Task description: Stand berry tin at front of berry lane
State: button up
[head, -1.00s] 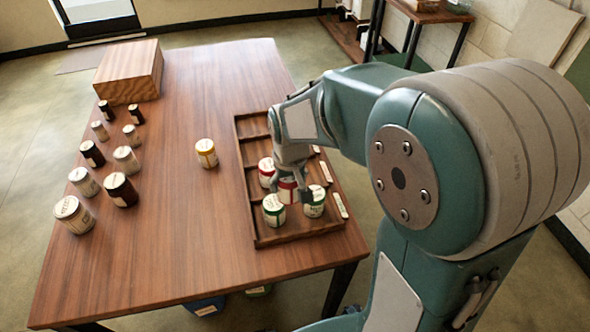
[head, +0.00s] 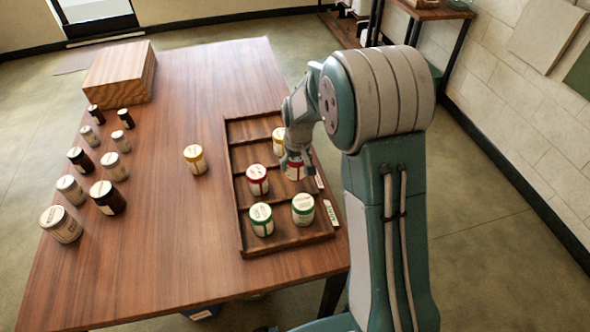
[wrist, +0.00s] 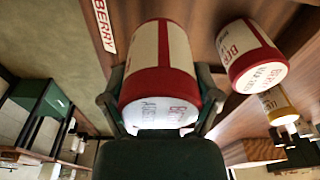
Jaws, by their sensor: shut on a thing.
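My gripper (head: 296,166) is shut on a red-banded berry tin (head: 294,173), partly hidden by the fingers. In the wrist view the held berry tin (wrist: 160,70) fills the space between the fingers. It is over the right part of the berry lane, near the BERRY label (wrist: 104,25). I cannot tell whether its base touches the tray. A second red berry tin (head: 257,180) stands to its left in the same lane; it also shows in the wrist view (wrist: 251,55). The dark wooden tray (head: 285,243) has several lanes divided by strips.
Two green tins (head: 261,219) (head: 303,208) stand in the nearest lane. A yellow tin (head: 279,140) stands in the lane beyond berry, another (head: 194,158) on the bare table left of the tray. Several jars (head: 61,224) and a wooden box (head: 120,72) are at left.

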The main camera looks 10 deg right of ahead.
aim_at(289, 171)
jog(key=shift+w+f, duration=0.35)
jog(key=shift+f, duration=0.1)
jog(key=shift+w+a+f, duration=0.15)
jog(key=shift+a, duration=0.15)
jog(key=f, duration=0.1)
jog(key=a+f, duration=0.1)
jog(key=f, duration=0.1)
jog(key=shift+w+f, duration=0.1)
jog(key=shift+w, duration=0.05)
jog(key=shift+d+f, duration=0.15)
jog(key=shift+f, duration=0.05)
jog(key=shift+d, duration=0.5)
jog(key=o, duration=1.1)
jog(key=shift+a, duration=0.45)
